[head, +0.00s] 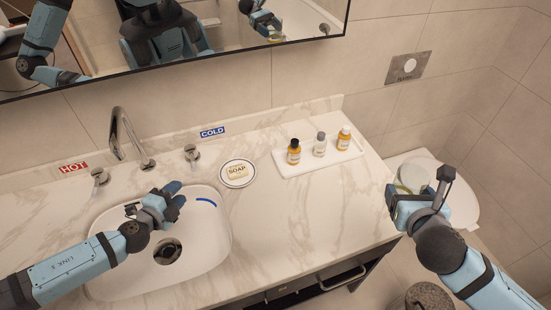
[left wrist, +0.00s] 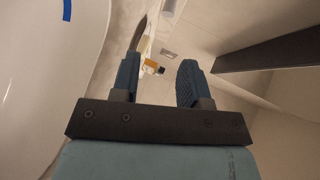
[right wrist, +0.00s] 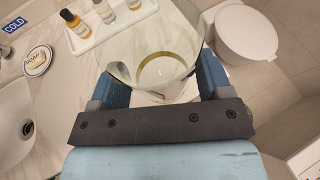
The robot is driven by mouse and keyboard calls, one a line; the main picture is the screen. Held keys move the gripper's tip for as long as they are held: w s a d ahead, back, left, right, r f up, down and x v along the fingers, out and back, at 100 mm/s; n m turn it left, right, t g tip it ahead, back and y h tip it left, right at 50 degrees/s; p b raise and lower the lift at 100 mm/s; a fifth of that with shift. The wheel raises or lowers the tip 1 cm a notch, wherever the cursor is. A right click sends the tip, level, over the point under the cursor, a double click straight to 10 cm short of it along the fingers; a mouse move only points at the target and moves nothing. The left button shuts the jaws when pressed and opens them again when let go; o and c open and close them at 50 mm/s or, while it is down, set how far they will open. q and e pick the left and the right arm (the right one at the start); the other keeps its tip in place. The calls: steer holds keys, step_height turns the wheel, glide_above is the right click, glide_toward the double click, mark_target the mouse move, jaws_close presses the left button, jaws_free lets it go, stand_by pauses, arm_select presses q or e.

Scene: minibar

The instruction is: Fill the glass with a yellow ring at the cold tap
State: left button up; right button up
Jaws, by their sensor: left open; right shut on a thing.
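My right gripper (head: 418,197) is shut on a clear glass (head: 413,177) at the right, in front of the toilet. In the right wrist view the glass (right wrist: 160,45) sits between the fingers and a yellow ring (right wrist: 168,66) shows in it. My left gripper (head: 172,198) is open and empty above the sink basin (head: 205,235). The cold tap handle (head: 192,154) stands right of the spout (head: 118,130), near the blue COLD label (head: 212,132). The hot tap handle (head: 99,177) stands left of the spout, by the red HOT label (head: 73,167).
A soap dish (head: 238,181) with soap lies right of the basin. A white tray (head: 289,170) holds three small bottles. The marble counter (head: 290,225) is clear at its front right. A toilet (head: 462,200) is beyond the counter's right end. A mirror hangs above.

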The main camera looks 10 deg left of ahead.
mark_target(192, 162)
steer(key=shift+f, duration=0.55)
steer(key=shift+d, duration=0.1)
steer(key=shift+r, duration=0.2)
arm_select(q)
steer(key=w+m, duration=0.1)
steer(key=w, duration=0.3)
steer(key=w+f, duration=0.1)
steer(key=w, duration=0.3)
steer(key=w+f+m, duration=0.1)
steer(key=w, duration=0.4)
steer(key=shift+d+f+m+h+p, duration=0.15)
steer(key=shift+m+h+p, duration=0.15)
steer(key=shift+p, duration=0.05)
arm_select(e)
steer(key=shift+r, duration=0.4)
